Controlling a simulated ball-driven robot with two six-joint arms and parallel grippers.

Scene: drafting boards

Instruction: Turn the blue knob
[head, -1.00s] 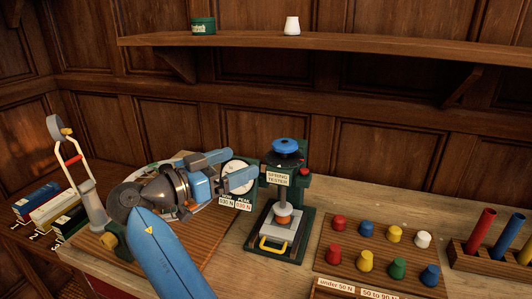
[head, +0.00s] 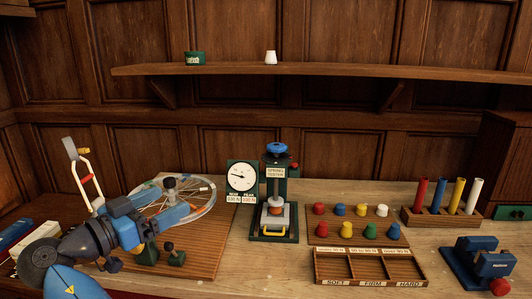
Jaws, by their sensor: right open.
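The blue knob (head: 277,148) sits on top of the green spring tester (head: 294,190), which stands upright near the middle of the table. Nothing touches the knob. My right gripper (head: 170,206) is at the left, open, its blue fingers pointing right over the wooden board. It is well left of the tester, lower in the picture than the knob, and clear of it. A white dial gauge (head: 242,177) stands just left of the tester. My left gripper is not in view.
A spoked wheel (head: 200,190) lies on the board (head: 208,258) behind my gripper. Coloured knobs (head: 319,208), a sorting tray (head: 370,282), a tube rack (head: 440,219) and a blue device (head: 480,262) fill the right. A shelf (head: 340,69) crosses the wall above.

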